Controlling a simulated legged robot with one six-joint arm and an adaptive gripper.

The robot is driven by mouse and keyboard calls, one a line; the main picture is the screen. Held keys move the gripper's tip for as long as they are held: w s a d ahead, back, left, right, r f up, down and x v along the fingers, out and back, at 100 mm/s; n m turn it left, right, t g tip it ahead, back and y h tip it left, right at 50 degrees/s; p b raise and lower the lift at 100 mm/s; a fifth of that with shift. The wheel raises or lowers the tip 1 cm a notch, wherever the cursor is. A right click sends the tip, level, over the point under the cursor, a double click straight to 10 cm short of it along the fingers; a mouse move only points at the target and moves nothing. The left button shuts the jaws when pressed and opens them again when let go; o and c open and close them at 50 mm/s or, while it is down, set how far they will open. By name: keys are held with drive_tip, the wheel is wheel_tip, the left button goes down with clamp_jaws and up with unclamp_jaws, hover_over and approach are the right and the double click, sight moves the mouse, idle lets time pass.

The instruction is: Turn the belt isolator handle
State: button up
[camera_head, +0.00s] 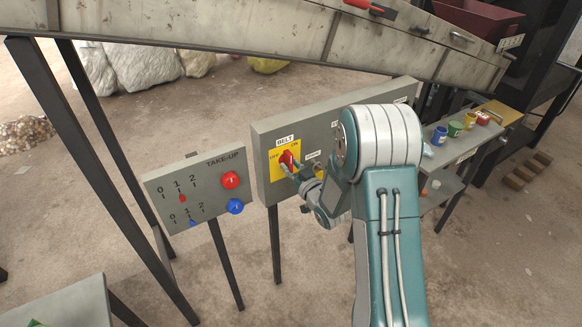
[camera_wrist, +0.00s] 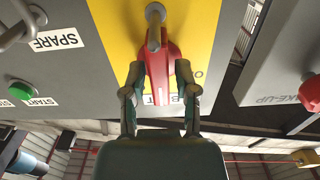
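The red belt isolator handle (camera_head: 287,157) sits on a yellow plate (camera_head: 275,170) marked BELT, OFF and ON, at the left end of a grey panel. The handle (camera_wrist: 160,75) also fills the middle of the wrist view, its long side running up the picture. My gripper (camera_wrist: 160,66) has one finger on each side of the handle, and the fingertips appear to touch its sides. In the head view my gripper (camera_head: 293,169) reaches the handle from the right. It partly hides the plate, and my arm hides the panel's middle.
A TAKE-UP panel (camera_head: 196,190) with red and blue knobs stands to the left. In the wrist view a green start button (camera_wrist: 21,91) and a grey SPARE handle (camera_wrist: 22,22) are left of the plate. A conveyor frame (camera_head: 250,30) crosses above the panels.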

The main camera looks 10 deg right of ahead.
drive_tip(key=v, duration=1.2)
drive_tip(key=s+d+r+m+g+h, duration=0.1)
drive_tip(key=s+r+g+h, duration=0.15)
drive_tip(key=r, duration=0.35)
drive_tip(key=s+r+m+g+h, duration=0.1)
drive_tip(key=r+g+h, duration=0.2)
drive_tip(key=r+h, duration=0.15)
drive_tip(key=s+a+r+g, duration=0.2)
drive_tip(key=s+r+g, duration=0.1)
drive_tip(key=s, duration=0.7)
drive_tip(key=s+a+r+m+g+y, duration=0.1)
drive_tip(key=s+a+r+g, duration=0.1)
drive_tip(key=s, duration=0.9)
drive_tip(key=shift+a+r+g, duration=0.3)
drive_tip(key=shift+r+g, duration=0.25)
drive_tip(key=shift+r, duration=0.45)
